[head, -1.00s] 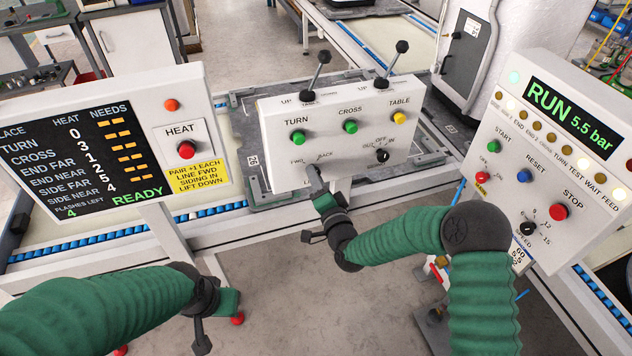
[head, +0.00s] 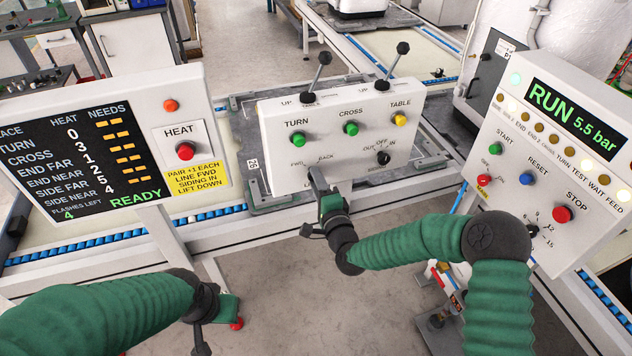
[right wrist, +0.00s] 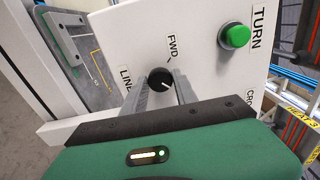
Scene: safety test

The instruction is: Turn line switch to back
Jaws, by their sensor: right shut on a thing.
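The line switch is a small black knob (right wrist: 160,79) with a white mark, low on the white control box (head: 345,110). In the right wrist view, the mark points down and right, away from the FWD label (right wrist: 173,47). My right gripper (head: 317,180) is shut on the knob, with a finger on each side of it; the fingers also show in the right wrist view (right wrist: 161,92). In the head view the gripper hides the knob. The BACK label (head: 326,158) shows just above the gripper. My left gripper (head: 222,308) hangs low at the left; its fingers are unclear.
Green TURN (head: 298,139) and CROSS (head: 351,129) buttons, a yellow TABLE button (head: 400,119) and two levers are on the same box. A HEAT display (head: 70,150) stands left. A RUN panel with a red STOP button (head: 562,214) stands right.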

